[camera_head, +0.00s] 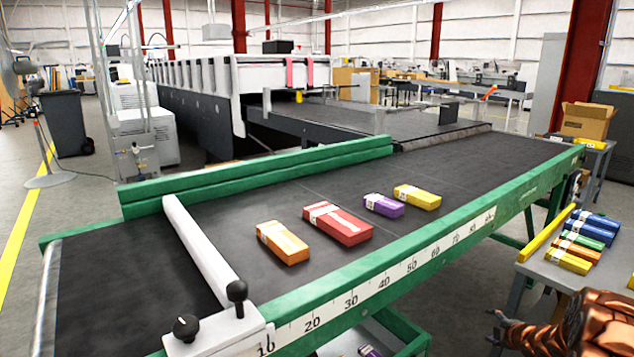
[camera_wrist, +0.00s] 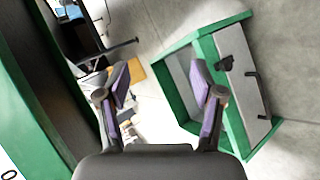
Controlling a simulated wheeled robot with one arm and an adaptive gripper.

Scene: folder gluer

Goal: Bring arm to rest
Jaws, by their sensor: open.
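My arm (camera_head: 598,322), copper-brown, comes in at the lower right corner of the head view. My gripper (camera_head: 497,328) is beside the small side table, to the right of the green-framed conveyor and low in the picture. In the wrist view my gripper (camera_wrist: 160,82) has its two purple-padded fingers spread apart. Nothing is between them, only floor and background behind. The far part of my arm is cut off by the picture edge.
The conveyor (camera_head: 130,280) carries orange, red, purple and yellow boxes. A side table (camera_head: 540,268) with several coloured boxes stands close to my arm. In the wrist view, a green-framed cabinet (camera_wrist: 243,85) with dark handles is at right and a green beam (camera_wrist: 60,110) at left.

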